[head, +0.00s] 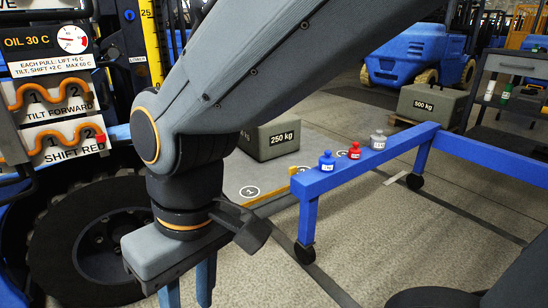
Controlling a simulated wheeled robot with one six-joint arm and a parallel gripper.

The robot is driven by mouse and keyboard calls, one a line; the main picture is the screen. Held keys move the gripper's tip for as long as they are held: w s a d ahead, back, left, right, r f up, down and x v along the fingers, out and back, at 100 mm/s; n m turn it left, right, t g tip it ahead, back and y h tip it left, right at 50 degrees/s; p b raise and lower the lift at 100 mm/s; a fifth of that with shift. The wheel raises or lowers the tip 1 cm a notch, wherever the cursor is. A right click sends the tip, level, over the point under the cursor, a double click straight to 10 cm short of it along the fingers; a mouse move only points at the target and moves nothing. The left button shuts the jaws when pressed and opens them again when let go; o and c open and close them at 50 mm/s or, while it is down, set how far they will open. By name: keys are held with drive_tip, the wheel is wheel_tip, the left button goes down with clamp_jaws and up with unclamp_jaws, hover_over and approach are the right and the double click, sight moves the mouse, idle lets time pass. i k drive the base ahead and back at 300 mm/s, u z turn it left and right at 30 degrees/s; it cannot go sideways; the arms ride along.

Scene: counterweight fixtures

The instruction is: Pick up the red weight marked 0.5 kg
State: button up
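The red weight (355,152) stands upright on the blue beam (320,184), between a blue weight (327,162) on its left and a grey weight (378,141) on its right. Each has a small white label, too small to read here. My gripper (188,293) is at the lower left, well left of and nearer than the weights. Its two blue fingers point down and stand apart with a gap between them, and nothing shows between them. Their tips reach the bottom edge of the picture.
A grey 250 kg block (270,140) sits behind my arm, and a 500 kg block (432,107) stands on a pallet behind the beam. A forklift with a large tyre (95,250) and a sign panel is at the left. The floor before the beam looks clear.

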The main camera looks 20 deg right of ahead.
sight(354, 153)
drive_tip(key=u, duration=0.4)
drive_tip(key=i, duration=1.2)
drive_tip(key=z, duration=1.05)
drive_tip(key=i, duration=0.6)
drive_tip(key=z, duration=0.65)
